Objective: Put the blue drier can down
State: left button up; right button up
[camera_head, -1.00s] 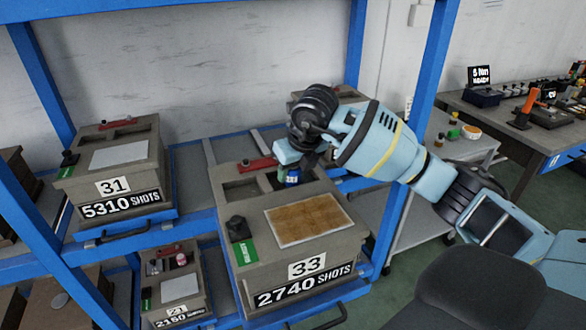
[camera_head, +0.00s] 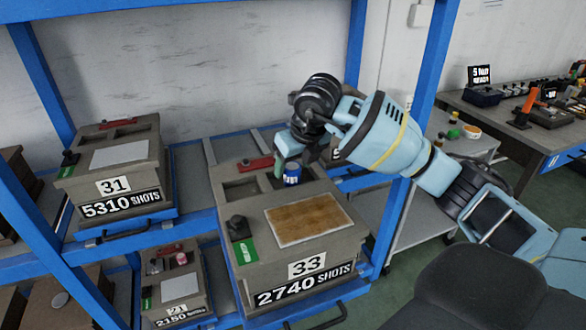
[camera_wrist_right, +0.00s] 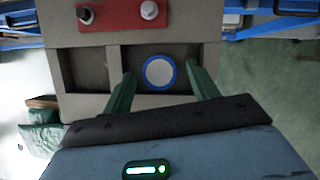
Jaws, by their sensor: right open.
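The blue drier can (camera_head: 292,174) stands upright in the right-hand recess on top of the box marked 33 (camera_head: 345,240). In the right wrist view its round pale top with a blue rim (camera_wrist_right: 159,73) sits in the recess. My right gripper (camera_head: 284,168) is over that recess. In the right wrist view the two green fingers of my right gripper (camera_wrist_right: 160,90) are spread, one on each side of the can, with gaps showing. The can's base is hidden. My left gripper is not in view.
A red bar (camera_head: 256,163) lies behind the recesses, and the left recess (camera_head: 241,190) looks empty. A black knob (camera_head: 238,228) and a brown plate (camera_head: 308,219) are on the same box. Blue rack posts (camera_head: 424,90) stand close to my right arm.

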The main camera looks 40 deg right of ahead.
jog(key=v, duration=0.9)
jog(key=shift+r, duration=0.35)
jog(key=shift+s, duration=0.1)
